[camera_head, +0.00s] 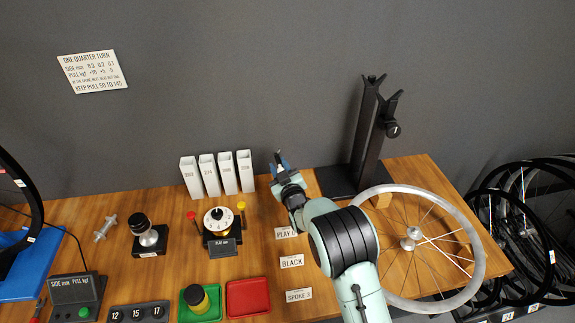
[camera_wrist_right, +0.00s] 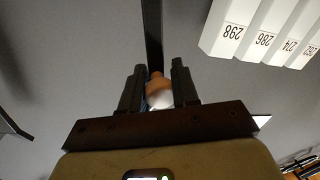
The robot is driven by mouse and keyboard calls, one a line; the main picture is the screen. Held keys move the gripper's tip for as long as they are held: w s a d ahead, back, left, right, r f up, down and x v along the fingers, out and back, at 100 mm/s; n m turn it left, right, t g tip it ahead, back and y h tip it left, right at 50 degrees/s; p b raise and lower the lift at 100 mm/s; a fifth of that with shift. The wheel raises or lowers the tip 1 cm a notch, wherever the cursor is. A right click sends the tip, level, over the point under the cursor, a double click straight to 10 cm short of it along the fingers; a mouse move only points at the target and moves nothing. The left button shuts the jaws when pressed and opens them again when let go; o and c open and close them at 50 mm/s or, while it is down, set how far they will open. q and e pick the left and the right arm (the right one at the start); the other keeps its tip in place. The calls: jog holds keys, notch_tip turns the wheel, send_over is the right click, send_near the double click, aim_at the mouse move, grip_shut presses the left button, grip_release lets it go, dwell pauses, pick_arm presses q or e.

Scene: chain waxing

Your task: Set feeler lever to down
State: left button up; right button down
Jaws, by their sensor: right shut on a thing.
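My right gripper (camera_head: 280,160) is beyond the back of the table, just right of the white boxes. In the right wrist view its fingers (camera_wrist_right: 159,88) are close on either side of a small rounded brown-and-white thing (camera_wrist_right: 158,92), and it is shut on it. A dark bar (camera_wrist_right: 153,30) runs up behind that thing. I cannot tell whether the held thing is the feeler lever. A black upright stand (camera_head: 368,135) with a forked top and a side arm with a round knob (camera_head: 392,129) stands right of my gripper. My left gripper is not in view.
White numbered boxes (camera_head: 208,175) stand at the table's back. A spoked wheel (camera_head: 478,230) lies at right. A dial device (camera_head: 219,222), a red tray (camera_head: 248,297) and a green tray (camera_head: 200,308) are left of my arm. More wheels (camera_head: 520,230) stand off the table's right.

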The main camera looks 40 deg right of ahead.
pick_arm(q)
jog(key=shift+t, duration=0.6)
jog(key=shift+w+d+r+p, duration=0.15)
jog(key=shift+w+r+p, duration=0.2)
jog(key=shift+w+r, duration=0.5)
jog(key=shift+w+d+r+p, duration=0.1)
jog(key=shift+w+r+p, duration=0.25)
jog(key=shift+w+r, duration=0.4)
pick_arm(e)
jog(key=w+a+f+n+g, duration=0.1)
jog(key=w+a+f+n, duration=0.2)
jog(key=a+n, duration=0.3)
jog(key=shift+w+a+f+h, duration=0.25)
jog(key=shift+w+f+h, duration=0.05)
jog(key=shift+f, duration=0.4)
jog(key=shift+a+f, duration=0.1)
jog(key=c, duration=0.9)
grip_release()
jog(key=shift+o, duration=0.2)
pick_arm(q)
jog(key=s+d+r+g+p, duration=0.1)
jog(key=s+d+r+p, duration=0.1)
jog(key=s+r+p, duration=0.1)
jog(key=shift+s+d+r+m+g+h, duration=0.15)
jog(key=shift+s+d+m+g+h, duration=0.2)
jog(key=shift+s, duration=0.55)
pick_arm(e)
jog(key=v, duration=1.3)
jog(key=shift+s+a, duration=0.1)
jog(key=shift+s, duration=0.05)
